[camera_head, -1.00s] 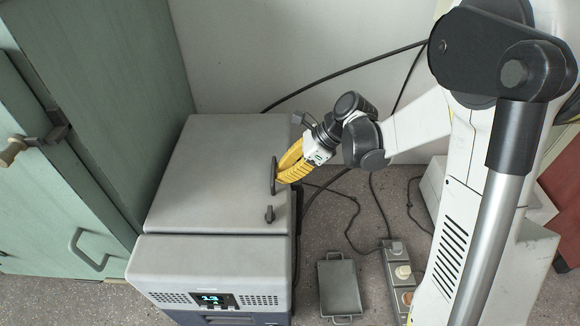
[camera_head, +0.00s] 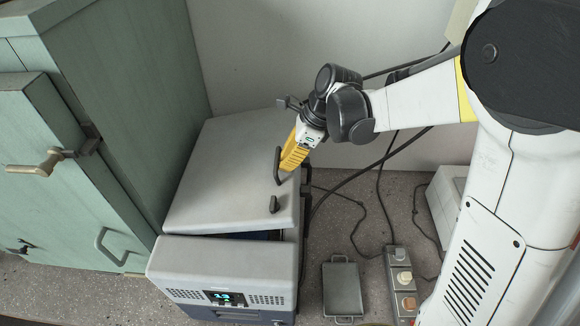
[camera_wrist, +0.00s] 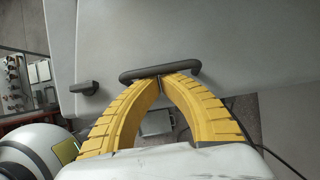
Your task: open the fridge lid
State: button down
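The fridge is a grey box with a display on its front (camera_head: 224,297). Its grey lid (camera_head: 228,165) is slightly raised, with a dark gap at the front edge. The lid has a dark bar handle (camera_head: 278,166) at its right side and a small dark latch (camera_head: 274,204) in front of it. My gripper (camera_head: 285,168) has yellow fingers and is at the bar handle. In the wrist view the fingertips (camera_wrist: 161,80) come together at the middle of the handle (camera_wrist: 160,72), closed around it as far as I can see.
A green cabinet (camera_head: 120,100) stands close along the fridge's left side. A grey tray (camera_head: 342,289) and a power strip (camera_head: 400,275) lie on the speckled floor at right. Cables (camera_head: 370,165) run behind the gripper. A pale wall is behind.

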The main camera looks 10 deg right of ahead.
jog(key=w+a+r+h+p, duration=0.1)
jog(key=a+r+h+p, duration=0.25)
jog(key=r, duration=0.35)
jog(key=w+a+r+h+p, duration=0.1)
jog(key=a+r+h+p, duration=0.15)
jog(key=a+r, duration=0.35)
jog(key=w+a+r+p, duration=0.1)
jog(key=a+r, duration=0.3)
jog(key=a, duration=0.2)
jog(key=w+a+r+g+y+p, duration=0.1)
jog(key=a+r+p, duration=0.1)
jog(key=a+r, duration=0.2)
jog(key=shift+w+a+r, duration=0.15)
jog(key=shift+a+r, duration=0.05)
jog(key=shift+a, duration=1.2)
